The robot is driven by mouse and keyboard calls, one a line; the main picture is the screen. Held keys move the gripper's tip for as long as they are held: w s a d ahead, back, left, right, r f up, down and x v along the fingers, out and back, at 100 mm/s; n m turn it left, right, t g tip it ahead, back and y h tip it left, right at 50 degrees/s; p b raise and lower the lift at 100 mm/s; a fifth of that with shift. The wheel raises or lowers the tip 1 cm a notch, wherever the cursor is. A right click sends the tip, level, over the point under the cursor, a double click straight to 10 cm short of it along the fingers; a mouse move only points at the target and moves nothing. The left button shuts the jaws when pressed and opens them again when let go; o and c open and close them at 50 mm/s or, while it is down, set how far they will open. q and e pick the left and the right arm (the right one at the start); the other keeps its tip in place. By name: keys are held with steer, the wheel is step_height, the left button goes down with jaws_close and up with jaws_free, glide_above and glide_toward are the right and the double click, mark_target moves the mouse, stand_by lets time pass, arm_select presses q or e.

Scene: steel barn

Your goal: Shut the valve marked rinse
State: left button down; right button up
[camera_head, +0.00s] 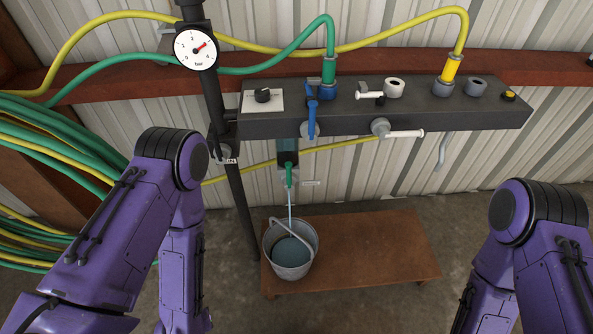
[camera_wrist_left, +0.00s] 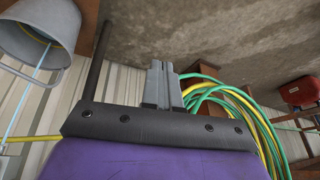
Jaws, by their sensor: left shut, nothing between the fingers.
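A dark manifold box (camera_head: 470,115) carries several valves. A blue lever (camera_head: 312,120) hangs down on its front, and a white lever (camera_head: 405,134) points right. A smaller blue handle (camera_head: 311,91) and white handle (camera_head: 369,95) are on top. I cannot read which valve is marked rinse. My left gripper (camera_wrist_left: 161,82) is shut and empty in the left wrist view, away from the valves. My right gripper is out of frame.
The bucket stands on a low wooden bench (camera_head: 390,245); it also shows in the left wrist view (camera_wrist_left: 30,45). A dark post with a pressure gauge (camera_head: 195,49) stands left of the manifold. Green and yellow hoses (camera_head: 50,140) are coiled at the left.

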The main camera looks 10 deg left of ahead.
arm_select(q)
steer(key=w+d+r+n+t+h+b, duration=0.2)
steer(key=w+d+n+t+h+b, duration=0.3)
steer(key=w, duration=0.9)
steer(key=w+d+r+n+t+h, duration=0.1)
steer(key=w+r+t, duration=0.3)
steer(key=r, duration=0.4)
steer(key=w+d+r+n+t+h+b, duration=0.1)
steer(key=w+r+t+h, duration=0.2)
steer(key=w+r+t, duration=0.2)
step_height(320, 180, up, 3)
steer(key=shift+w+n, duration=0.4)
steer(key=shift+w, duration=0.35)
steer(key=shift+w, duration=0.1)
